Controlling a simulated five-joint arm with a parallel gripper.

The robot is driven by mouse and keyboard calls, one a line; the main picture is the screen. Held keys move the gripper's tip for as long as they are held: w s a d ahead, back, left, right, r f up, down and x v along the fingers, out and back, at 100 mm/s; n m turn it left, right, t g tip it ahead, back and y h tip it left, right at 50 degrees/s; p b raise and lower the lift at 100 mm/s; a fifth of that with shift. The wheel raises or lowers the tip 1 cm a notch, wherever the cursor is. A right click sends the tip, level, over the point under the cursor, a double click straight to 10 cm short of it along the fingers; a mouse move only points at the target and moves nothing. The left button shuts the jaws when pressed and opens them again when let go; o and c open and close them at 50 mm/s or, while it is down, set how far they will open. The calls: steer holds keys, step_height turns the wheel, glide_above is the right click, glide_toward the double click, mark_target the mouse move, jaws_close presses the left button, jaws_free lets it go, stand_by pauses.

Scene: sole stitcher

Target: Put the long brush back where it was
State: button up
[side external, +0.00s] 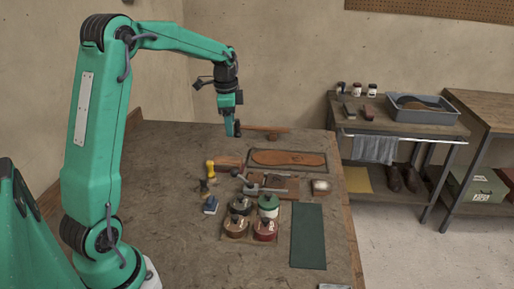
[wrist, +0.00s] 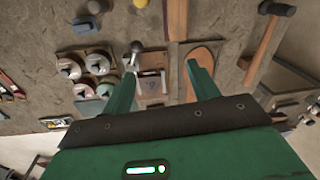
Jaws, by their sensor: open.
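My gripper (side external: 233,131) is open and empty near the back of the bench, left of the hammer in the side external view. In the wrist view its two green fingers (wrist: 160,70) stand wide apart with nothing between them. A long wooden piece (side external: 230,162) lies on the bench in front of the gripper; it also shows at the top of the wrist view (wrist: 176,18). I cannot tell whether it is the long brush. No other thing is clearly the long brush.
A hammer (side external: 265,128) lies at the back. A leather sole (side external: 288,157) lies on a dark mat. A metal-armed tool (side external: 262,186), several lidded jars (side external: 239,206) and a green mat (side external: 308,236) fill the middle. The bench's left front is clear.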

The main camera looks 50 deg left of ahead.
steer(key=s+d+r+n+t, duration=0.1)
steer(key=s+d+r+n, duration=0.1)
steer(key=s+d+r, duration=0.4)
steer(key=s+d+r+n+t, duration=0.1)
steer(key=s+d+r+n, duration=0.1)
steer(key=s+d, duration=0.35)
steer(key=s+d+f+n+t, duration=0.2)
steer(key=s+d+n, duration=0.1)
steer(key=s+d, duration=0.6)
steer(key=shift+s+f+t, duration=0.2)
steer(key=shift+s+t, duration=0.1)
steer(key=shift+s, duration=0.25)
